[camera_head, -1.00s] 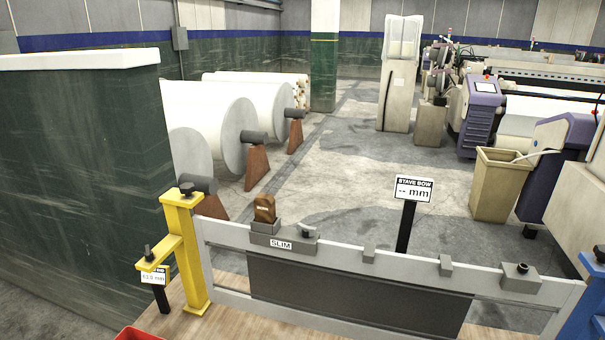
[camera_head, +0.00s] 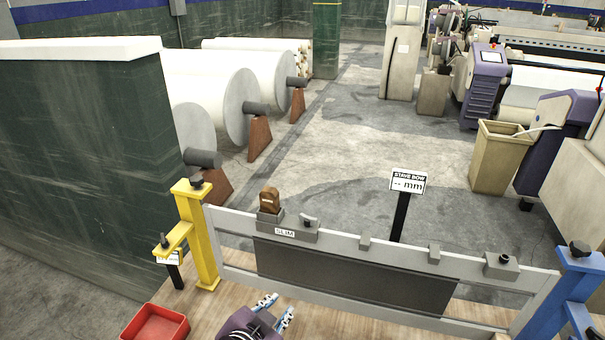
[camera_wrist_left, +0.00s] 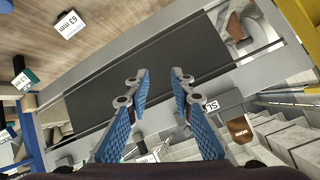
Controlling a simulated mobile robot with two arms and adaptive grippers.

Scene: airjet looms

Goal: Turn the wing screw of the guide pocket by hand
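A grey block labelled SLIM (camera_head: 285,232) sits on the top rail of the grey frame (camera_head: 345,243), towards its left end. A brown piece (camera_head: 269,200) stands on it, and a small dark-tipped screw (camera_head: 308,221) rises at its right; whether it has wings is too small to tell. My left gripper (camera_head: 277,302) is open and empty in front of the frame, low in the head view and apart from the block. In the left wrist view its blue fingers (camera_wrist_left: 159,88) are spread over the dark panel, with the SLIM label (camera_wrist_left: 211,106) at right. My right gripper is not in view.
A yellow post (camera_head: 200,240) and a blue post (camera_head: 565,300) hold the frame ends. A red tray (camera_head: 155,325) lies on the wooden bench at left. A STAVE BOW sign (camera_head: 408,182) stands behind the frame. Smaller blocks sit along the rail.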

